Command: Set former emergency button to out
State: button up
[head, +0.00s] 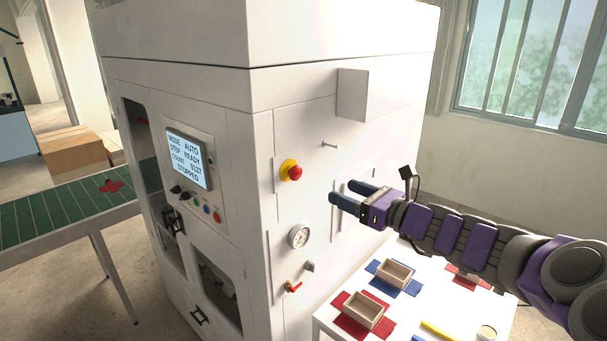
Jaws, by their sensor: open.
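The red emergency button (295,172) with its yellow collar sits on the white side face of the box former (245,150). Whether the button is pressed in or out cannot be told. My gripper (340,194) is to the right of the button and slightly lower, its two dark fingers spread apart and pointing left. It is open and empty, apart from the button. The display (188,158) on the front face reads MODE AUTO, STEP READY and STOPPED.
Below the button are a pressure gauge (299,236) and a red-handled valve (293,287). A grey box (367,93) juts out above my gripper. A white table (405,325) with small trays stands below my arm. A green conveyor (60,212) is at left.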

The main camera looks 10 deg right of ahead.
aim_at(298, 173)
jog(key=x, duration=1.4)
grip_shut()
